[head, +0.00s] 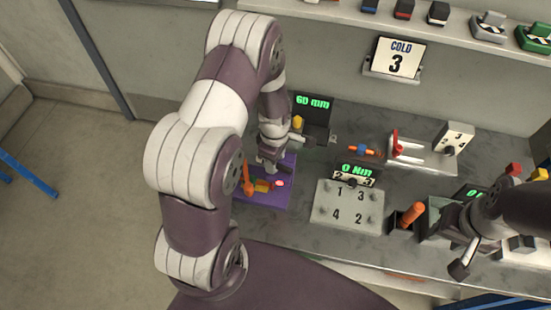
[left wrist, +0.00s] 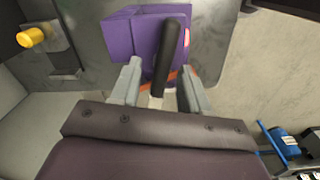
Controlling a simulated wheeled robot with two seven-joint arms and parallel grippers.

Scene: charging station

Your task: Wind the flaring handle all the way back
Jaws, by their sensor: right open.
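The flaring tool is a purple block (left wrist: 130,35) in the left wrist view, with a black handle (left wrist: 172,45) in front of it. An orange part shows low behind the fingers. In the head view a purple base (head: 280,199) with orange parts (head: 262,186) lies below my left gripper (head: 268,168); the black handle cannot be made out there. In the left wrist view my left gripper (left wrist: 158,88) has its fingers apart on either side of the handle's lower end, with gaps showing. My right gripper (head: 465,257) is open at the right, away from the purple tool.
A display reading 60 mm (head: 313,103) stands behind the purple tool, with a yellow knob (left wrist: 33,37) beside it. A numbered plate (head: 348,207), an orange-handled tool (head: 411,213) and a red-levered fixture (head: 420,152) stand to the right. A COLD 3 sign (head: 398,58) is at the back.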

